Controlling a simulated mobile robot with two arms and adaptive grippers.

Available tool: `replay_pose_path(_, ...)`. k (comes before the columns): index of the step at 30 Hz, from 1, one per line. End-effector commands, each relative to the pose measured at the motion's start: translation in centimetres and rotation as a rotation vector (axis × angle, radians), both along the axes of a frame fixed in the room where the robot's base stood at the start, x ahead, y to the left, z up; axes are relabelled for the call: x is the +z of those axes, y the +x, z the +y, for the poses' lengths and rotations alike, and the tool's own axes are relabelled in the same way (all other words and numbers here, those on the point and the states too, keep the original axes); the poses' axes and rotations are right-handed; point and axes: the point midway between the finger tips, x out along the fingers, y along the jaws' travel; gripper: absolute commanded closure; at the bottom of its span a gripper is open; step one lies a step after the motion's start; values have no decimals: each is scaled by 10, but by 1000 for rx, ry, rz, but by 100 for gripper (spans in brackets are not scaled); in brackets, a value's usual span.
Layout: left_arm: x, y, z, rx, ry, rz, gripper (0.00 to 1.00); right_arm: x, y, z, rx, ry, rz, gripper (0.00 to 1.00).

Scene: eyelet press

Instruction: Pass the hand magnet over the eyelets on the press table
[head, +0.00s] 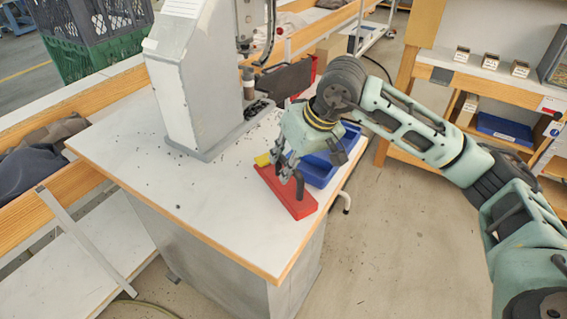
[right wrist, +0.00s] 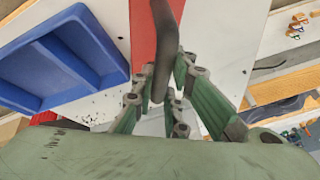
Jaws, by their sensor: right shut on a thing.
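The hand magnet (head: 296,207) is a red bar with a dark looped handle, at the right front part of the press table (head: 225,215). In the right wrist view the red bar (right wrist: 143,35) and its dark handle (right wrist: 168,45) run up from between my fingers. My right gripper (head: 290,172) is shut on the handle, above the bar. I cannot tell whether the bar touches the table. Eyelets (head: 178,207) show as small dark specks scattered on the white top, mostly left of the magnet and around the press foot. My left gripper is not in view.
A blue tray (head: 318,170) stands right beside the magnet; it also shows in the right wrist view (right wrist: 60,62). The grey press (head: 180,85) rises behind. A small yellow thing (head: 263,160) lies at the magnet's far end. The table's front left is clear except for specks.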

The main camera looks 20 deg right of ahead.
Motion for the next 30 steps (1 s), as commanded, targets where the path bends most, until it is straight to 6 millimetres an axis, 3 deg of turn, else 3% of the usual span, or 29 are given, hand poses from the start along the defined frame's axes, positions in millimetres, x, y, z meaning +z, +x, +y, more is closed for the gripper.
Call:
replay_pose_path(5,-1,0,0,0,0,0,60,1,2,-1,-1,1,-5,100)
replay_pose_path(24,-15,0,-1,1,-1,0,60,2,37,-46,-2,2,-6,100)
replay_pose_path(30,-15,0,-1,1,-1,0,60,2,41,-52,-1,2,-5,100)
